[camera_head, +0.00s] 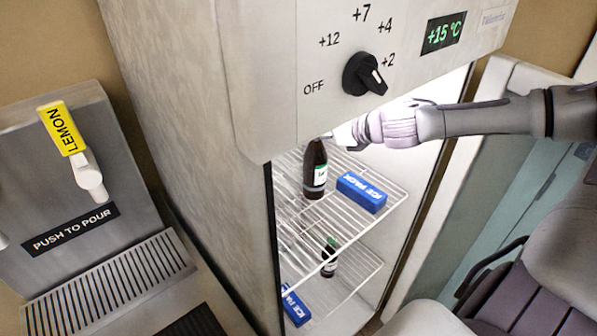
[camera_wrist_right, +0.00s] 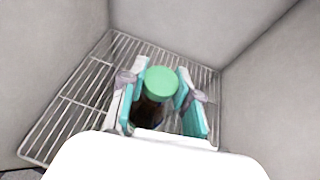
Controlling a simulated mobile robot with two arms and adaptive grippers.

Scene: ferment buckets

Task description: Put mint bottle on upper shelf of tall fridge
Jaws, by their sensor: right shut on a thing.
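The tall fridge (camera_head: 185,110) stands open, with an upper wire shelf (camera_head: 385,212) and a lower one (camera_head: 345,285). A dark bottle (camera_head: 316,158) with a white and green label is upright at the upper shelf, its top hidden by the fridge's top panel and my gripper. In the right wrist view it has a mint-green cap (camera_wrist_right: 162,81). My right gripper (camera_wrist_right: 160,105) is shut on this bottle, fingers on both sides below the cap. I cannot tell whether its base touches the wires. My left gripper is not in view.
A blue ice pack (camera_head: 361,193) lies right of the bottle on the upper shelf. Below are another dark, green-capped bottle (camera_head: 329,262) and a second ice pack (camera_head: 295,305). Fridge walls enclose my gripper closely. A lemon drink dispenser (camera_head: 75,190) stands left.

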